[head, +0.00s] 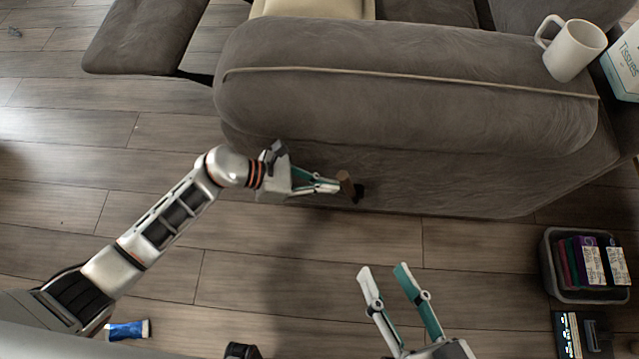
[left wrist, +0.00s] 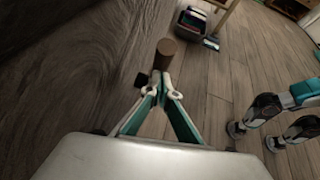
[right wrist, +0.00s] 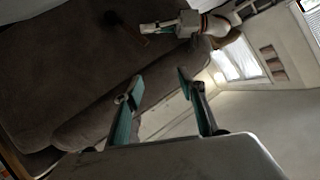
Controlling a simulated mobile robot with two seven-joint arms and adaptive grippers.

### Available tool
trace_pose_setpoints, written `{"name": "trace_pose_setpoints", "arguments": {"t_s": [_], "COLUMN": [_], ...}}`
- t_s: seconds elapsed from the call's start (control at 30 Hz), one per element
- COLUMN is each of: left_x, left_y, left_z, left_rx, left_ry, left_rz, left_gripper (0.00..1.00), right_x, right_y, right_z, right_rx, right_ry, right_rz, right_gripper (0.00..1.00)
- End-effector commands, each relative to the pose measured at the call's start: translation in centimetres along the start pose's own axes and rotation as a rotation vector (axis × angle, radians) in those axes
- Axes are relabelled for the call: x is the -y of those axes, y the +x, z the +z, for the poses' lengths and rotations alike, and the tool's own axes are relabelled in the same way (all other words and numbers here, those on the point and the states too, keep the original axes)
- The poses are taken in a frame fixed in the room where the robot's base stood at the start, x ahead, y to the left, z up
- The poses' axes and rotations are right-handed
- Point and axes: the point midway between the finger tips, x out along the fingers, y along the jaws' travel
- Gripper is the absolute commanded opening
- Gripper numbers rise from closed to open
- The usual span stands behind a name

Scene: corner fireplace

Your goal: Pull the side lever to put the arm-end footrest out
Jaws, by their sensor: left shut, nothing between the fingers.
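The side lever (head: 346,183) is a short brown handle with a black mount, low on the grey sofa's side. It also shows in the left wrist view (left wrist: 164,55), just beyond my left fingertips. My left gripper (head: 336,187) is shut and empty, its tips right beside the lever; whether they touch it I cannot tell. The footrest (head: 140,36), a grey padded panel, stands out from the arm's left end. My right gripper (head: 384,268) is open and empty over the floor. In the right wrist view, its fingers (right wrist: 160,82) are spread.
A white mug (head: 575,50) stands on the sofa arm (head: 400,105), beside a tissue box (head: 625,65). A grey bin (head: 560,290) of boxes sits on the floor at right. A blue packet (head: 127,330) lies at lower left. The floor between is mostly clear.

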Motion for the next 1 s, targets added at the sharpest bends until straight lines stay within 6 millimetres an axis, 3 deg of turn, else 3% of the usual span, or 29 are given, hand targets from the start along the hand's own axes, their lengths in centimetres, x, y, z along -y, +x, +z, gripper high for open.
{"name": "trace_pose_setpoints", "arguments": {"t_s": [0.33,0.5,0.67,0.87,1.0], "left_x": [-0.1,-0.3,-0.2,-0.3,-0.3], "left_y": [0.0,-0.1,0.2,0.5,1.1], "left_z": [0.2,1.1,1.5,3.0,4.7], "left_rx": [-0.003,-0.032,-0.059,-0.126,-0.203], "left_ry": [0.003,0.015,0.019,0.038,0.056], "left_rz": [0.001,0.009,0.013,0.027,0.043], "left_gripper": [0.00,0.00,0.00,0.00,0.00], "right_x": [0.1,0.0,-1.4,-3.7,-4.9], "right_y": [0.0,0.0,-0.2,-0.8,-1.4], "right_z": [-0.3,-1.7,-2.0,-3.9,-3.1], "right_rx": [-0.005,-0.019,0.000,0.020,0.060], "right_ry": [-0.003,-0.069,-0.169,-0.367,-0.420], "right_rz": [-0.002,0.003,0.023,0.065,0.087], "right_gripper": [0.40,0.40,0.40,0.40,0.40]}}
